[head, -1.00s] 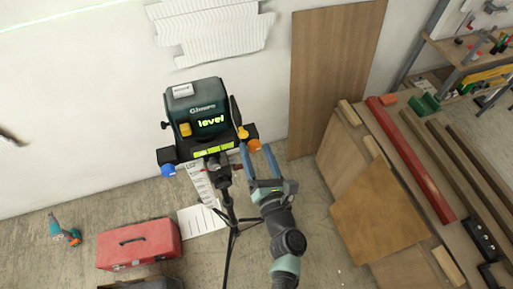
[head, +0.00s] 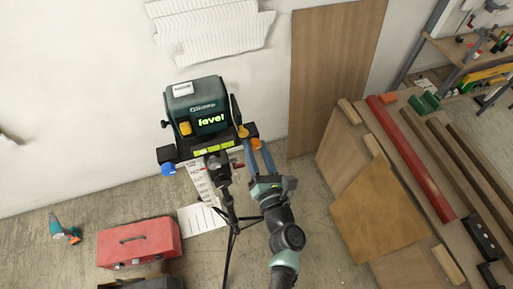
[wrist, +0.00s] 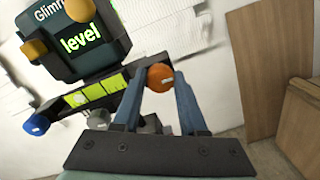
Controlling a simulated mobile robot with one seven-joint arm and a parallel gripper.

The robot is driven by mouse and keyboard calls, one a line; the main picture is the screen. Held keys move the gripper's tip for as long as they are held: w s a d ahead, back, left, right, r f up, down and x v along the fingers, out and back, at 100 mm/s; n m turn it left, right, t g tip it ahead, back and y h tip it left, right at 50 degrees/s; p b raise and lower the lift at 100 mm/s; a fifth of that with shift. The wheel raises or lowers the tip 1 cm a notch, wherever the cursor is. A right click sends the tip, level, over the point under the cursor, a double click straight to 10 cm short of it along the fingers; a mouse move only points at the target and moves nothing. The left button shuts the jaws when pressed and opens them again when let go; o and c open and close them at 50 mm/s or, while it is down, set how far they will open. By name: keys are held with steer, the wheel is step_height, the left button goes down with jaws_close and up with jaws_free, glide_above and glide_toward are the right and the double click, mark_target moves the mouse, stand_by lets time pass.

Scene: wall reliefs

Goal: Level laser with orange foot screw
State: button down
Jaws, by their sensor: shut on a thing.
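The laser (head: 197,104) is a dark green box on a black base, on a tripod (head: 230,212). Its lit display reads "level" in green. A yellow-green vial strip (head: 213,148) runs along the base's front; it also shows in the wrist view (wrist: 92,95). The orange foot screw (wrist: 160,77) is at the base's right end. My gripper (head: 254,149) is shut on it, with a blue finger on either side in the wrist view. A blue foot screw (head: 168,169) is at the left end; a yellow knob (head: 185,128) is on the laser's front.
A red toolbox (head: 139,243) and a teal drill (head: 63,229) are on the floor at left. A paper sheet (head: 203,219) lies behind the tripod. Wood boards (head: 380,207) and a red beam (head: 411,157) fill the right. A tall panel (head: 333,75) leans on the wall.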

steer(key=shift+f, duration=0.1)
steer(key=shift+f+n+b, duration=0.1)
steer(key=shift+n+b, duration=0.6)
steer(key=shift+b, duration=0.15)
steer(key=n+b, duration=1)
steer(key=n, duration=0.1)
steer(key=shift+n+y, duration=0.4)
steer(key=n+b, duration=0.6)
steer(key=shift+f+n, duration=0.1)
steer(key=shift+n, duration=0.3)
steer(key=n+b, duration=0.3)
steer(key=n, duration=0.1)
steer(key=shift+n+y+b, duration=0.3)
steer(key=shift+r+n+b, duration=0.2)
steer(key=shift+n+b, duration=0.15)
steer(key=shift+n, duration=0.15)
